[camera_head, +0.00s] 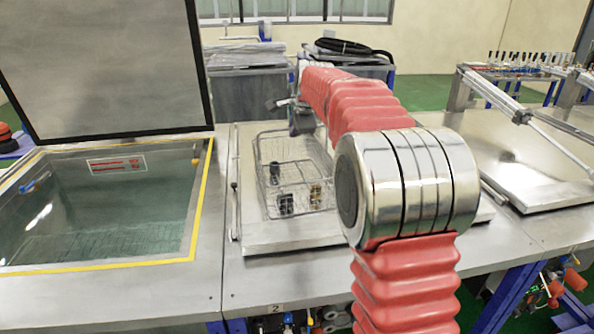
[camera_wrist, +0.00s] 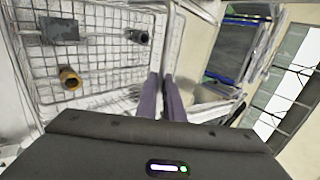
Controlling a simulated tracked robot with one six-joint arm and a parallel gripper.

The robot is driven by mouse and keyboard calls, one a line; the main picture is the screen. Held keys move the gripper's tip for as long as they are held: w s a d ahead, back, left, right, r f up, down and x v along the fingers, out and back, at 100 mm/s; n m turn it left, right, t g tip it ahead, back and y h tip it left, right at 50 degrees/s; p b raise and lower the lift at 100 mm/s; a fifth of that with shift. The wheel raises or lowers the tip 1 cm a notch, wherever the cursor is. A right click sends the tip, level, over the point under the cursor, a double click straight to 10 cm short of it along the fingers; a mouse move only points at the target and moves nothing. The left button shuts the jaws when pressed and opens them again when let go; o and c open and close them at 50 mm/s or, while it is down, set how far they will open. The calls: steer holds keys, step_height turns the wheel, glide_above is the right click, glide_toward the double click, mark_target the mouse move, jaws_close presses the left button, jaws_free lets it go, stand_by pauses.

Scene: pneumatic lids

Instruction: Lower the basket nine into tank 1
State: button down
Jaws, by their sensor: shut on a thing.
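The wire basket (camera_head: 308,160) is over the closed steel lid of the middle tank; I cannot tell whether it touches the lid. It holds a few small dark and brass-coloured parts. My gripper (camera_head: 300,118) is at the basket's far side, partly hidden by my arm. In the wrist view my gripper's fingers (camera_wrist: 172,88) are closed together at the basket's (camera_wrist: 105,52) upright wire handle. The open tank (camera_head: 100,265), with a yellow-edged rim and clear liquid inside, is left of the basket. Its grey lid (camera_head: 100,70) stands raised behind it. No number shows on this tank.
The middle tank's closed lid (camera_head: 290,238) lies under the basket, with a "2" label (camera_head: 275,308) on the front below. Another closed lid (camera_head: 530,165) with a piston rod is at right. A bench with sheets and a black hose (camera_head: 345,47) stands behind.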

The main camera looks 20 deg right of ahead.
steer(key=shift+r, duration=1.6)
steer(key=shift+s, duration=0.1)
stand_by(0.5)
